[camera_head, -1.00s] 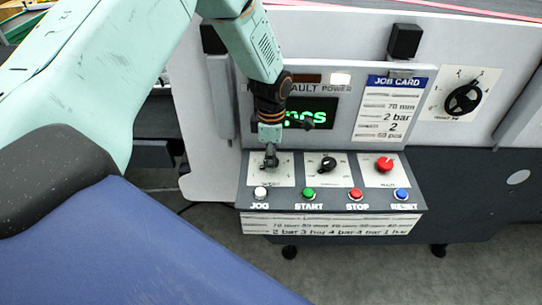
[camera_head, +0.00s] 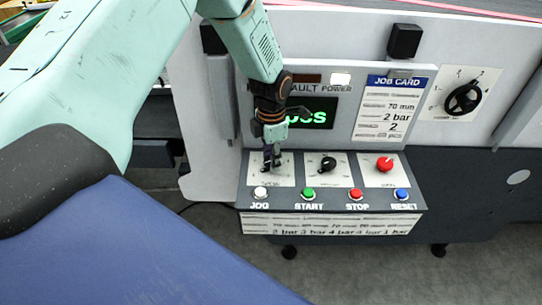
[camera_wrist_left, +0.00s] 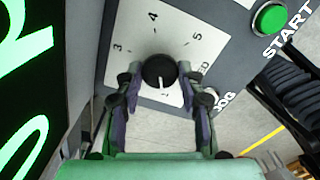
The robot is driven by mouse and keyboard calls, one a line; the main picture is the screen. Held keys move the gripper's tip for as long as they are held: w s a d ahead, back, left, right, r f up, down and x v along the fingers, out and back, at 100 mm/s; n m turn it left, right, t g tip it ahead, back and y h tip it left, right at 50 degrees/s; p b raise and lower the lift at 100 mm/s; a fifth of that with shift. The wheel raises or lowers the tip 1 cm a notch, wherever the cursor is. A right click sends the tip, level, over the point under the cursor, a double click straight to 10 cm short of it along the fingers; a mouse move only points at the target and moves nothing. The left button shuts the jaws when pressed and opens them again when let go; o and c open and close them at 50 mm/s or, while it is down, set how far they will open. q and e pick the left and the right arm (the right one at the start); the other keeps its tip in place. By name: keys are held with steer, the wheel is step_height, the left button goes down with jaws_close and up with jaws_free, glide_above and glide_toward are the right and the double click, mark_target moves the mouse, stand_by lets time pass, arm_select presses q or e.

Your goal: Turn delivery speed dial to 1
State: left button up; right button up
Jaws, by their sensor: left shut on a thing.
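The delivery speed dial (camera_wrist_left: 160,72) is a round black knob with a white pointer line on a white plate. The pointer points toward the bottom of the left wrist view. Printed 3, 4 and 5 show around it; the other numerals are hard to make out. My left gripper (camera_head: 271,166) is at the leftmost knob of the sloped panel (camera_head: 342,197). In the left wrist view its fingers (camera_wrist_left: 160,80) stand on either side of the dial, shut on it. The gripper covers most of the dial in the head view. My right gripper is not in view.
Beside it are a black middle knob (camera_head: 328,163) and a red knob (camera_head: 385,164). A display (camera_head: 318,112) and job card (camera_head: 388,108) stand behind.

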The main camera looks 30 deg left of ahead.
arm_select(q)
steer(key=shift+w+r, duration=0.2)
steer(key=shift+w, duration=0.15)
steer(key=o, duration=0.8)
steer(key=shift+c, duration=0.2)
steer(key=o, duration=0.4)
steer(key=shift+s, duration=0.2)
steer(key=shift+f, duration=0.15)
step_height(320, 180, up, 12)
steer(key=shift+r, duration=0.1)
steer(key=shift+s, duration=0.1)
